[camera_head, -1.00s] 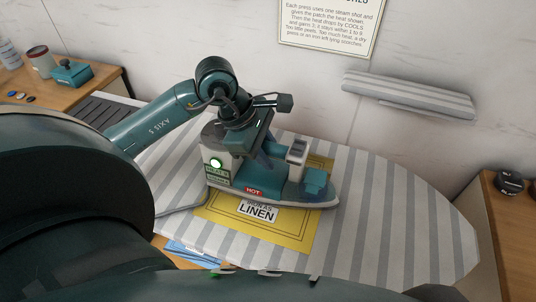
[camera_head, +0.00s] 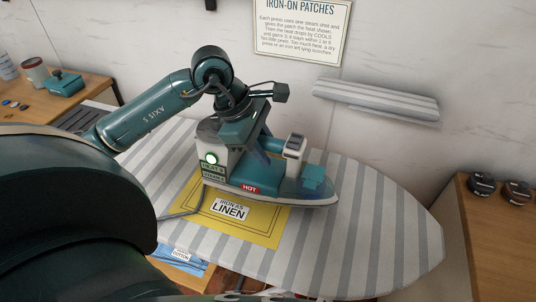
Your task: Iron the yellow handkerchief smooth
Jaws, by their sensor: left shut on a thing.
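The yellow handkerchief (camera_head: 262,236) lies on the grey-and-white striped ironing board (camera_head: 395,240), with a label reading "IRON AS LINEN" on it. A teal and white iron (camera_head: 265,185) stands across the handkerchief's far part and hides it there. The iron has a red "HOT" tag and a lit green-white lamp with a small heat sign under it. My left gripper (camera_head: 250,138) is shut on the iron's handle from above; its fingertips are partly hidden by the iron. My right gripper is not in view.
A striped sleeve board (camera_head: 376,102) is on the wall under a sign (camera_head: 296,28). Blue cloth (camera_head: 182,262) lies below the board's near edge. A wooden table (camera_head: 500,240) with two dark round items stands right. A left counter (camera_head: 75,105) holds a teal item. My dark arm blocks the lower left.

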